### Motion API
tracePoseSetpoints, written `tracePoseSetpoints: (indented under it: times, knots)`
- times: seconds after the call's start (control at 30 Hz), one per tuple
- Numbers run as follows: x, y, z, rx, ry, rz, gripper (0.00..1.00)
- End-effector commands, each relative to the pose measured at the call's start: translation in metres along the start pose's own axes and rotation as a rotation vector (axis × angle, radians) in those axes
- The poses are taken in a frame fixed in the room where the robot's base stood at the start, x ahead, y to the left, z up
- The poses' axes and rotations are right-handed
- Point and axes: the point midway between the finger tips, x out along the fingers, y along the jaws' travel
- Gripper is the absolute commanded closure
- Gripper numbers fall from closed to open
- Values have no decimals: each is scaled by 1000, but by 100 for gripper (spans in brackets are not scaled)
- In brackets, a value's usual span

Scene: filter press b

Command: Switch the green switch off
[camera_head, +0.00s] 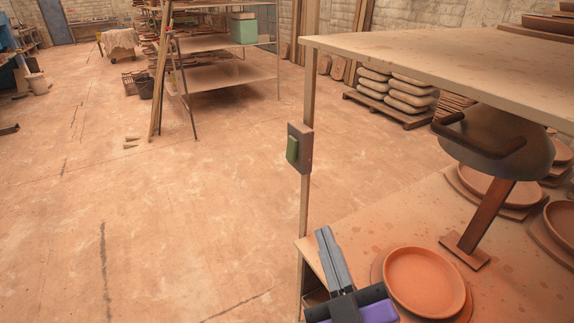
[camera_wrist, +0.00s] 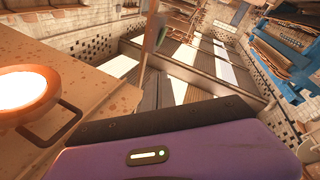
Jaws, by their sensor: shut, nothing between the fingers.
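In the wrist view, a small green part, seemingly the switch (camera_wrist: 161,37), shows on the post near the top middle.
The stand's lower shelf (camera_head: 355,222) holds terracotta plates (camera_head: 425,281) and a dark domed piece (camera_head: 497,145) with a handle, close right of my gripper. The upper board (camera_head: 440,72) overhangs it. The floor to the left is open; a wooden rack (camera_head: 220,85) stands behind.

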Motion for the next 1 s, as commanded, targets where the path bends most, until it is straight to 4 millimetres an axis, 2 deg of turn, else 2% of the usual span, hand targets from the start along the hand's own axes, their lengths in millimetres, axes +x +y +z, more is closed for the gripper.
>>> tracePoseSetpoints:
  times: [0.03,0.3,0.4,0.47,0.53,0.6,0.7,1.0]
  knots:
    - [16,-2,-10,-46,15,-7,100]
    - [84,-16,-48,-359,30,-67,100]
    - [105,-22,-56,-503,15,-96,100]
    - [114,-27,-54,-600,-7,-125,100]
    - [118,-34,-44,-695,-41,-163,100]
    - [116,-41,-28,-774,-77,-205,100]
    - [114,-45,-16,-859,-108,-243,100]
    - [112,-46,-11,-932,-117,-265,100]
